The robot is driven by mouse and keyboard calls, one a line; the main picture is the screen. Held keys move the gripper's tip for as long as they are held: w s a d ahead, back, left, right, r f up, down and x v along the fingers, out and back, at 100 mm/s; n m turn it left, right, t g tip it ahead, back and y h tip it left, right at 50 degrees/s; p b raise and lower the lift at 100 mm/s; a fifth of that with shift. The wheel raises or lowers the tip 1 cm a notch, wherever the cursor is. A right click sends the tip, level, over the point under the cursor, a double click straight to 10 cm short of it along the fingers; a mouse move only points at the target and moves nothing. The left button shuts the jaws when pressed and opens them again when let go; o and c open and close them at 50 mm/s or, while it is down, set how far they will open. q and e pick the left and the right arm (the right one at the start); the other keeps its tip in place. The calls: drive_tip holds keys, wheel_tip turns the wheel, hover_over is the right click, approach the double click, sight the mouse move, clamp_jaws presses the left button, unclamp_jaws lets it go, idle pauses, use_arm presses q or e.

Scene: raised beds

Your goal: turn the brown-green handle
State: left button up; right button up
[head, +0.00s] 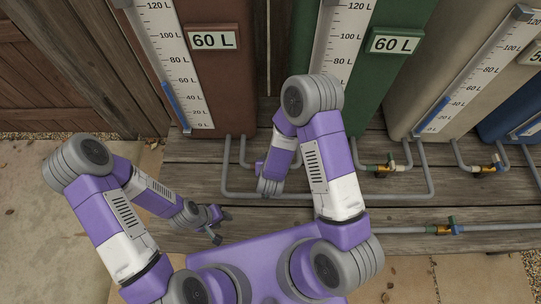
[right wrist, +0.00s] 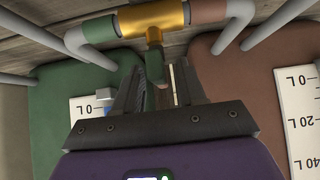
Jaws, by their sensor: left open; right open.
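The brown-green valve shows in the right wrist view as a brass body (right wrist: 152,17) with a green band on its left and a brown band on its right. In the head view my right arm hides this valve and the gripper. My left gripper (head: 222,227) is open and empty, low over the front edge of the planks.
Brown (head: 217,75) and green (head: 395,75) tanks with level scales stand behind the pipes. Another valve (head: 385,167) sits right of my right arm, one farther right (head: 480,168), and one on the front pipe (head: 444,229). Paving at the lower left is free.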

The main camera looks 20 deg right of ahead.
use_arm(q)
drive_tip(key=shift+r+p, duration=0.65)
drive_tip(key=shift+r, duration=0.15)
use_arm(e)
drive_tip(key=v, duration=0.5)
drive_tip(key=shift+s+r, duration=0.2)
